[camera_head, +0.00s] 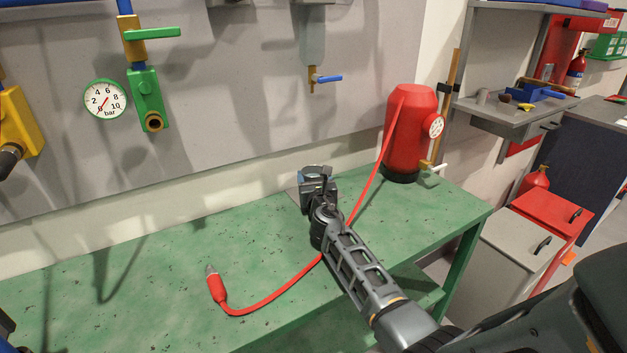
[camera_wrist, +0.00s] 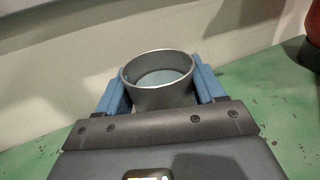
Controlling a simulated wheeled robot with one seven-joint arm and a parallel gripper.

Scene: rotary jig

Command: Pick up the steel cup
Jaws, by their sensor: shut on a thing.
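The steel cup (camera_wrist: 158,97) is a plain grey metal cup, upright with its round open mouth facing up in the wrist view. My gripper (camera_wrist: 160,92) has its two blue fingers on either side of the cup, shut on it. In the head view my gripper (camera_head: 314,180) is over the back of the green bench, and the cup (camera_head: 317,170) is partly hidden by it. The cup's base is hidden, so I cannot tell whether it touches the bench.
A red tank (camera_head: 408,130) stands on the green bench (camera_head: 150,275) to the right of my gripper. Its red hose (camera_head: 285,292) runs under my arm to a red nozzle on the bench. The wall behind carries a gauge (camera_head: 105,99) and valves. The left of the bench is clear.

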